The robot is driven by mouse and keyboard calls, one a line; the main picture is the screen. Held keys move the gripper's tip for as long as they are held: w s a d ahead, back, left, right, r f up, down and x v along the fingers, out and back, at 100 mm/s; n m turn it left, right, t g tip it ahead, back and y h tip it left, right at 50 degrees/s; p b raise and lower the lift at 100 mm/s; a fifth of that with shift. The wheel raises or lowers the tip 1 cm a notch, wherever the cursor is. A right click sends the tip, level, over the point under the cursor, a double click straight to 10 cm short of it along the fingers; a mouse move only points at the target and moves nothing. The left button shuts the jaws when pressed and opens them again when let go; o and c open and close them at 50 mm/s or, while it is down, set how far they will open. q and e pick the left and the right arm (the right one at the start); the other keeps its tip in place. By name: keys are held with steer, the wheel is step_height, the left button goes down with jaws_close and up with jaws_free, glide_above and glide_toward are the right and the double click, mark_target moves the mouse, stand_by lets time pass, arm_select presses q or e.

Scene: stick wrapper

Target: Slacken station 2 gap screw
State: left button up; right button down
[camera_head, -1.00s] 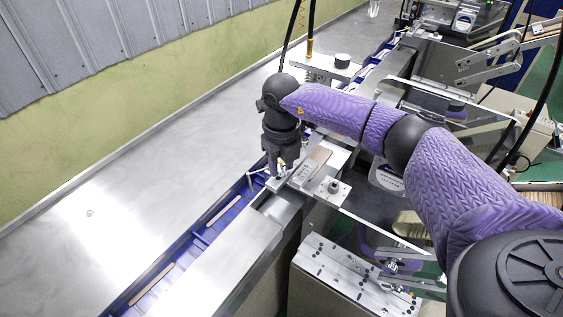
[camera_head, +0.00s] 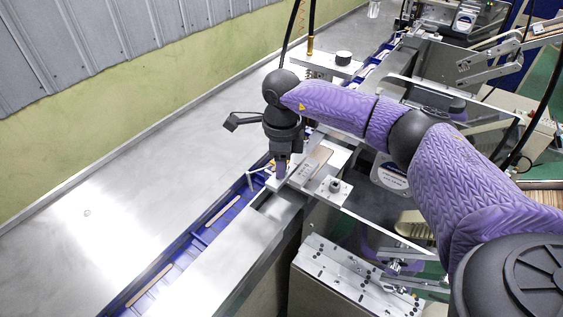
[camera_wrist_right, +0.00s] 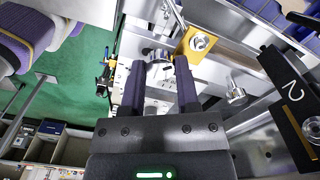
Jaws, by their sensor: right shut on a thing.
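My right gripper (camera_head: 281,170) points down onto the metal plate of a station beside the blue conveyor. In the right wrist view its two dark fingers (camera_wrist_right: 159,72) stand on either side of a small silver screw (camera_wrist_right: 160,57), and they are shut on it. In the head view the fingers and wrist hide this screw. A black plate marked 2 (camera_wrist_right: 292,92) shows at the right of the wrist view. My left gripper is not in view.
A silver knob (camera_wrist_right: 236,93) and a brass-coloured block with a screw (camera_wrist_right: 199,42) sit close to the fingers. A clear panel (camera_head: 385,232) stands right of the station. The blue conveyor (camera_head: 205,235) carries wooden sticks. The steel surface at left is clear.

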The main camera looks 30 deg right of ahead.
steer(key=shift+n, duration=1.1)
steer(key=shift+r, duration=0.1)
steer(key=shift+c, duration=2)
jaws_free()
steer(key=shift+o, duration=0.3)
